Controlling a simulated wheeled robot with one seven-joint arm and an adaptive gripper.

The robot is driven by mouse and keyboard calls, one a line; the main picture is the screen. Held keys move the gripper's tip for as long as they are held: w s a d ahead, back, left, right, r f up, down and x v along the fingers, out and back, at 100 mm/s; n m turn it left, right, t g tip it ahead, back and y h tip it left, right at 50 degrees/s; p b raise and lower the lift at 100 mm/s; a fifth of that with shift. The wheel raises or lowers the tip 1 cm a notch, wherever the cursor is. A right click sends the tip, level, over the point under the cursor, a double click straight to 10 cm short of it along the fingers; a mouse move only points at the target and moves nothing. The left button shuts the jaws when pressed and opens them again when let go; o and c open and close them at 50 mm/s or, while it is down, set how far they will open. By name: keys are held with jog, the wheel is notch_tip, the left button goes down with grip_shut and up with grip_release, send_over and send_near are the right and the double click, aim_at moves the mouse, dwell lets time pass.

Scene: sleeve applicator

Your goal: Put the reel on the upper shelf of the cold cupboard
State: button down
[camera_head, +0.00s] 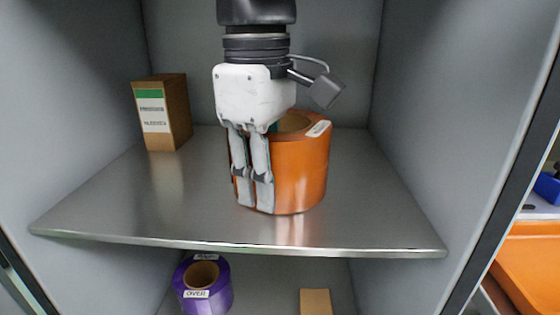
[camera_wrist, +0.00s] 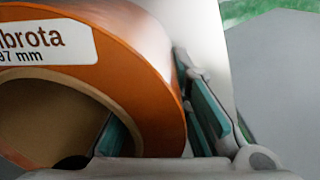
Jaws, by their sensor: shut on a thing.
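The orange reel (camera_head: 303,175) is upright, its open core facing up, at the upper shelf (camera_head: 380,215) of the cold cupboard. Its base looks to be at the shelf surface, but I cannot tell whether it touches. My gripper (camera_head: 253,195) points down and is shut on the reel's wall at its left front side. In the wrist view the reel (camera_wrist: 150,70) fills the left, with a white label on its top face. One finger (camera_wrist: 208,115) lies along its outer side and the other is partly seen inside the core.
A brown box (camera_head: 177,112) with a green and white label stands at the back left of the upper shelf. The shelf's right side is clear. Below are a purple reel (camera_head: 215,295) and a tan box (camera_head: 316,302). Grey cupboard walls (camera_head: 440,90) close in both sides.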

jog(key=c, duration=1.4)
grip_release()
notch_tip(320, 180, up, 8)
jog(key=shift+s+f, duration=0.1)
jog(key=shift+f, duration=0.15)
jog(key=shift+f, duration=0.1)
jog(key=shift+f, duration=3.3)
jog(key=shift+f, duration=0.15)
